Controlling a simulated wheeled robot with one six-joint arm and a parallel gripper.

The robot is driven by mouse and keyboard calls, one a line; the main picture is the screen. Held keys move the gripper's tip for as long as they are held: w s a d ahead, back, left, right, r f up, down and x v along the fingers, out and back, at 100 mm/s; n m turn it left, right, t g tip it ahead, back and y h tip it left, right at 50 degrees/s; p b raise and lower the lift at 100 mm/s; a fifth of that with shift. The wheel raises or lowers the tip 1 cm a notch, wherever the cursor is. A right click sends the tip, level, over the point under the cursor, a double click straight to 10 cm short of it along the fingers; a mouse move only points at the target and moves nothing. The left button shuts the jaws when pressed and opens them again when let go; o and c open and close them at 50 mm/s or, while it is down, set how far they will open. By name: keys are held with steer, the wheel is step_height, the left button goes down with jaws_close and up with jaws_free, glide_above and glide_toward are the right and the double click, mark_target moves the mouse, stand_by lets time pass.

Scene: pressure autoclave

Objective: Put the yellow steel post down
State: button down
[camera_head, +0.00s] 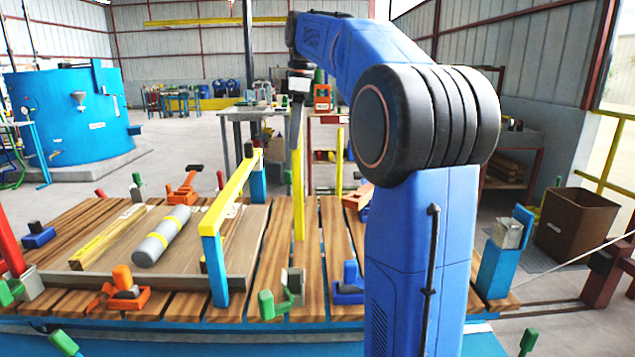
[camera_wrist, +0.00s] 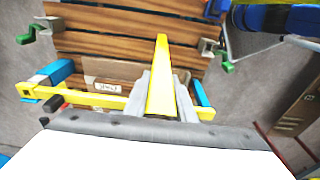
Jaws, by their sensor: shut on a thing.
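The yellow steel post (camera_head: 298,190) hangs upright below my gripper (camera_head: 296,125) in the head view, over the wooden slatted table (camera_head: 320,270). Its lower end shows against the slats; I cannot tell whether it touches them. In the wrist view the post (camera_wrist: 161,75) runs away from between the two grey fingers of my gripper (camera_wrist: 162,105), which are shut on it. The post's upper end is hidden by the gripper.
A yellow crossbar (camera_head: 232,188) on blue uprights stands just left of the post. A tray (camera_head: 165,276) holds a grey cylinder (camera_head: 166,235) and a yellow-topped bar (camera_head: 108,236). Clamps line the table edges, including a green-handled one (camera_head: 291,290). Some slats nearby are bare.

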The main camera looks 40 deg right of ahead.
mark_target(295, 160)
steer(key=shift+f, duration=3.45)
steer(key=c, duration=1.5)
jaws_free()
steer(key=r, duration=0.8)
steer(key=d+r, duration=0.1)
steer(key=r, duration=0.3)
steer(key=shift+s+d+r, duration=0.1)
steer(key=shift+s, duration=0.3)
